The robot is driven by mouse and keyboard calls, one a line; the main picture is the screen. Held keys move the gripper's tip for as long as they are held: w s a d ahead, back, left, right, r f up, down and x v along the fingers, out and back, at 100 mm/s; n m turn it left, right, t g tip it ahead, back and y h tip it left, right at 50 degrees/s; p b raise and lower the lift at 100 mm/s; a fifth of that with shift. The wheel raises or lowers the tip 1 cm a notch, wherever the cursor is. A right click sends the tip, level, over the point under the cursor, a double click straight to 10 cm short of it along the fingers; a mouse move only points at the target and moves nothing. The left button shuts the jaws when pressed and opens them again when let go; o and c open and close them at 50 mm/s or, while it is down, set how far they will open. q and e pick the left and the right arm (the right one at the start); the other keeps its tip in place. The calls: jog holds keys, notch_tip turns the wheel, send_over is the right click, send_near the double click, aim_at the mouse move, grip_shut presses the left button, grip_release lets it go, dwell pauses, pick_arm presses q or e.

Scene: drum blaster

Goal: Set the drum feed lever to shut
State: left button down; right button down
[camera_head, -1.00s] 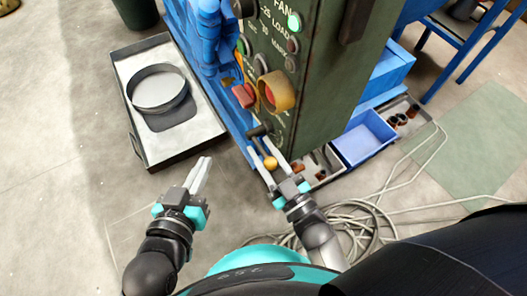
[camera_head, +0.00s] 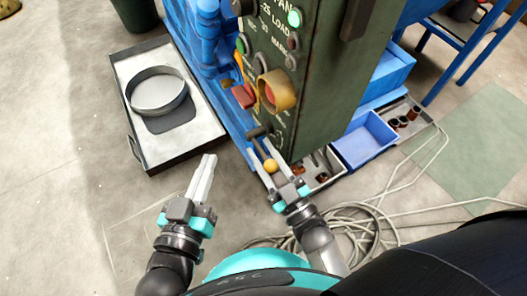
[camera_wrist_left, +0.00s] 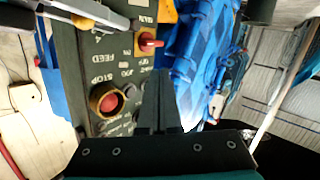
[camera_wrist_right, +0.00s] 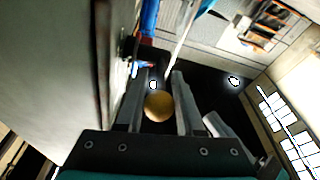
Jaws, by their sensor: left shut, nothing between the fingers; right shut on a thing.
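The feed lever (camera_head: 257,132) sticks out low on the green control panel, with a dark hub and a yellow ball knob (camera_head: 271,165) hanging toward me. My right gripper (camera_head: 262,160) is shut on this knob, one finger on each side. The right wrist view shows the ball (camera_wrist_right: 158,106) between the two fingers. My left gripper (camera_head: 207,168) is shut and empty, apart from the panel on its left side. In the left wrist view, the closed fingers (camera_wrist_left: 157,100) point at the panel. The lever's position marks are not readable.
The panel (camera_head: 330,90) carries a red stop button in a yellow collar (camera_head: 277,90) and a red switch (camera_head: 243,95) above the lever. A tray with a round sieve (camera_head: 158,92) lies at left. A blue bin (camera_head: 365,140) and loose cables (camera_head: 365,215) lie at right.

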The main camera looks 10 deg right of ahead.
pick_arm(q)
jog(key=w+r+m+g+h, duration=0.3)
jog(key=w+m+g+h, duration=0.1)
jog(key=m+g, duration=0.15)
jog(key=s+r+m+g, duration=0.3)
jog(key=s+m+g, duration=0.1)
jog(key=m+g, duration=0.25)
jog(key=f+x, duration=0.1)
jog(key=x, duration=1.2)
jog(key=shift+a+h, duration=0.35)
jog(key=shift+h, duration=0.05)
